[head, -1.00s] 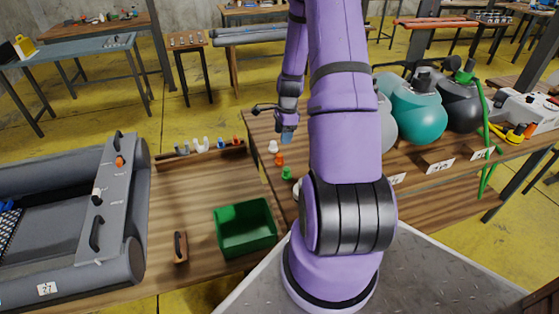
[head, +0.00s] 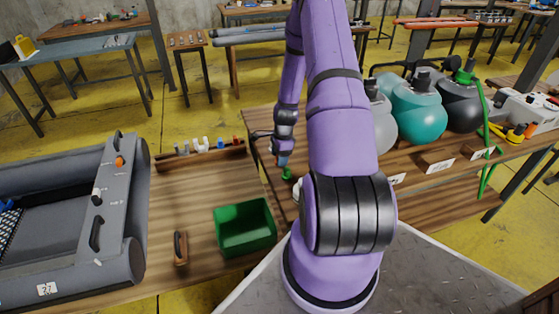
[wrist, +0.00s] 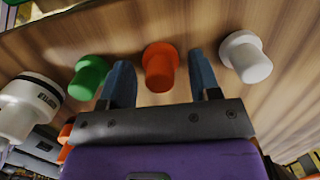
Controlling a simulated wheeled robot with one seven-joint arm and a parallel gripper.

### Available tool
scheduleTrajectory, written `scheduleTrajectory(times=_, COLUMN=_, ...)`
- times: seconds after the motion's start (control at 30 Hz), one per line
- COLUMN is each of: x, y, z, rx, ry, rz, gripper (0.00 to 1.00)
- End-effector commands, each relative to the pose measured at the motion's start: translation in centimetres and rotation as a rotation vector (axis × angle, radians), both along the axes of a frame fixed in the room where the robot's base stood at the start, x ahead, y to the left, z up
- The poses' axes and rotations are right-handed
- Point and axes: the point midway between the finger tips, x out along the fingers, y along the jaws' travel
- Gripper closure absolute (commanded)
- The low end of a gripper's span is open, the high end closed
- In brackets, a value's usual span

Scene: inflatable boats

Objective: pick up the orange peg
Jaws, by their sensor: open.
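The orange peg (wrist: 160,70) stands on the wooden bench between my two blue fingers in the wrist view. My gripper (wrist: 160,60) is open around it, with a gap on each side; I cannot tell whether either finger touches it. In the head view my gripper (head: 283,160) is low over the row of pegs and hides the orange peg. A green peg (wrist: 88,77) stands just left of the left finger in the wrist view. A white peg (wrist: 246,57) stands just right of the right finger.
A larger white fitting (wrist: 28,105) is at the left in the wrist view. A green bin (head: 245,228) and a grey inflatable boat (head: 70,220) with an orange fitting (head: 119,161) are left of my arm. Round tanks (head: 418,112) stand right of it.

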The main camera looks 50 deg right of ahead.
Motion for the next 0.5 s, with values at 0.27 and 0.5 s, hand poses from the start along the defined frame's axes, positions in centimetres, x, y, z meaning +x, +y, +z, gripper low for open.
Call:
scheduleTrajectory(times=0.27, x=0.03, y=-0.01, z=-0.05, rx=-0.001, ry=-0.001, rz=0.0, gripper=0.55)
scheduleTrajectory(times=0.5, x=0.02, y=-0.01, z=-0.04, rx=0.0, ry=0.0, rz=0.0, gripper=0.96)
